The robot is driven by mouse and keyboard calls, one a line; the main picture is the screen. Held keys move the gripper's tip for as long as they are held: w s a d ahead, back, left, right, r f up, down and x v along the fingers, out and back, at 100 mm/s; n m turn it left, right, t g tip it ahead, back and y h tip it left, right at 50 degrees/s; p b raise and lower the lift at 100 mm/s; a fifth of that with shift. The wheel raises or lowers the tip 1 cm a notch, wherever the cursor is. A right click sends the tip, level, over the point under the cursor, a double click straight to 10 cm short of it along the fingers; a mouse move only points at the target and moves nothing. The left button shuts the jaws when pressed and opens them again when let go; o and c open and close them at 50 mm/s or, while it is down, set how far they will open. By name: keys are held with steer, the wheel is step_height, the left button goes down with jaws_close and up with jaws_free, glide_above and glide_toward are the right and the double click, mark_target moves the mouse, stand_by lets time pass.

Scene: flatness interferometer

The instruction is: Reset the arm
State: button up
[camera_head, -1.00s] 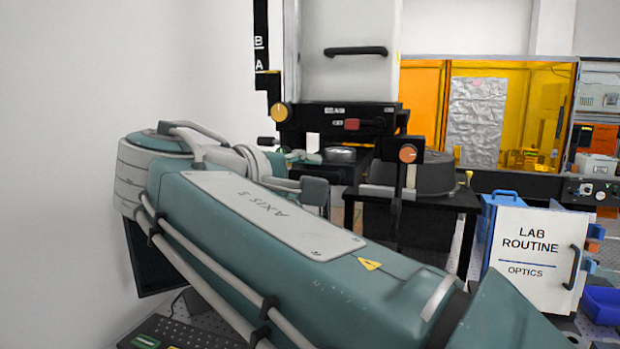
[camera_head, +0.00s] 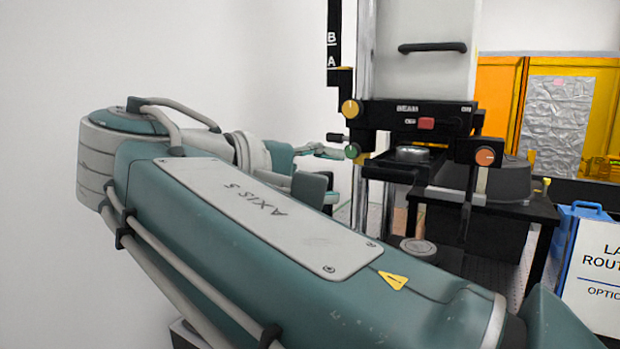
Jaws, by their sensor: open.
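My teal and grey arm fills the foreground and reaches back to the left, then toward the interferometer. My gripper (camera_head: 328,151) shows small at the arm's far end, open, with its fingers beside the green knob (camera_head: 351,151). Whether they touch it I cannot tell. The interferometer (camera_head: 416,78) is a tall pale housing with a black handle. Its black panel carries a BEAM label and a red switch (camera_head: 426,123). A yellow knob (camera_head: 350,107) and an orange knob (camera_head: 485,156) flank the panel. A round metal piece (camera_head: 411,154) sits on the stage below.
A black table (camera_head: 530,208) with a dark round drum (camera_head: 507,180) stands to the right. Orange enclosure panels (camera_head: 497,100) stand behind. A bare wall (camera_head: 60,60) is close on the left.

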steer(key=d+f+g+y, duration=0.2)
steer(key=d+f+y, duration=0.1)
steer(key=d+f, duration=0.6)
steer(key=s+d+f+m+y, duration=0.1)
steer(key=s+f+m+y, duration=0.3)
steer(key=f, duration=0.8)
steer(key=s+d+f+m+y, duration=0.1)
steer(key=s+f+m+y, duration=0.2)
steer(key=f, duration=0.9)
steer(key=s+y, duration=0.3)
steer(key=shift+s+d+f+m+g, duration=0.3)
steer(key=shift+s+m+g, duration=0.05)
steer(key=shift+m+g, duration=0.05)
steer(key=shift+o, duration=0.2)
